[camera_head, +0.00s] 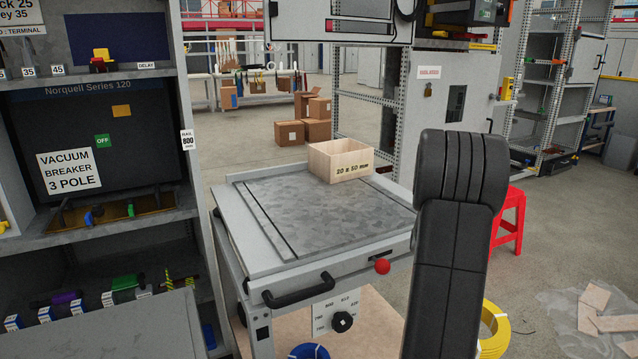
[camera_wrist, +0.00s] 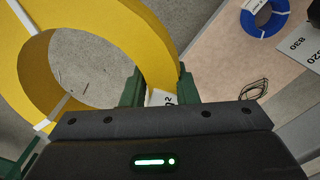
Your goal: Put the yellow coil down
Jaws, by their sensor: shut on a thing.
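The yellow coil (camera_wrist: 98,38) fills the upper left of the wrist view, with white bands around it and a white tag by the jaws. My gripper (camera_wrist: 160,90) has its dark green fingers closed on the coil's rim, one on each side. In the head view part of the yellow coil (camera_head: 497,328) shows low at the right of my black arm, which hides the rest of it and my gripper. Grey floor shows beyond the coil; I cannot tell whether it touches the floor.
A grey cart (camera_head: 318,262) bearing a wooden box (camera_head: 340,162) stands left of my arm. A red stool (camera_head: 512,222) and loose tan pieces (camera_head: 600,305) are at right, with bare floor between.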

